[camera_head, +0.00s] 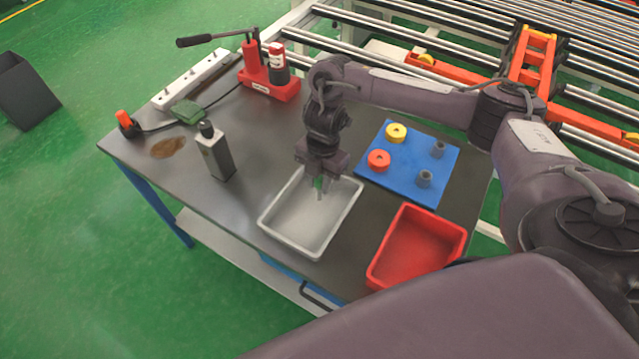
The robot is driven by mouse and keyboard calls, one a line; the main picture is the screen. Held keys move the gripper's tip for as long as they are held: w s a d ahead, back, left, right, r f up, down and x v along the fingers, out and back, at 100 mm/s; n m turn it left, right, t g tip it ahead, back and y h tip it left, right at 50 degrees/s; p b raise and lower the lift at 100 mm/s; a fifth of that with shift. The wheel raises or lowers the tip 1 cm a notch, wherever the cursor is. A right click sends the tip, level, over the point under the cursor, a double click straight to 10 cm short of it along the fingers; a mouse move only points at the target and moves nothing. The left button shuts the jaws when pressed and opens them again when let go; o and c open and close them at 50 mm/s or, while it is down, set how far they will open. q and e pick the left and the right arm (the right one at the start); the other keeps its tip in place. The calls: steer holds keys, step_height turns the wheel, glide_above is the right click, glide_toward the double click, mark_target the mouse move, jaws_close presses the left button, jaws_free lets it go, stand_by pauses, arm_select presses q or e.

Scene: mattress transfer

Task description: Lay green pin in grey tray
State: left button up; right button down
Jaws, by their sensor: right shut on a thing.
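The grey tray (273,222) stands on the dark table near its front edge, and its floor looks empty apart from what my gripper covers. My right gripper (319,186) points down over the back part of the tray, with its fingertips inside the tray's outline. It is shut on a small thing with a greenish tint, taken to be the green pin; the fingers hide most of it. I cannot tell whether it touches the tray floor. My left gripper is out of view.
A blue board (401,190) with a yellow ring, a red ring and two grey posts lies right of the tray. A red bin (417,249) stands at front right. A grey bottle (214,153), red press (268,80) and power strip (192,78) stand left and behind.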

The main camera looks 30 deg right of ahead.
steer(key=shift+w+f, duration=0.1)
steer(key=shift+f, duration=0.3)
steer(key=shift+f, duration=0.1)
steer(key=c, duration=1.2)
jaws_free()
steer(key=shift+c, duration=0.2)
steer(key=shift+r, duration=0.3)
step_height(320, 180, up, 12)
steer(key=d+p, duration=0.1)
steer(key=p, duration=0.2)
steer(key=shift+w+d+f, duration=0.15)
steer(key=shift+w+f, duration=0.05)
steer(key=shift+w, duration=0.1)
steer(key=shift+f, duration=0.1)
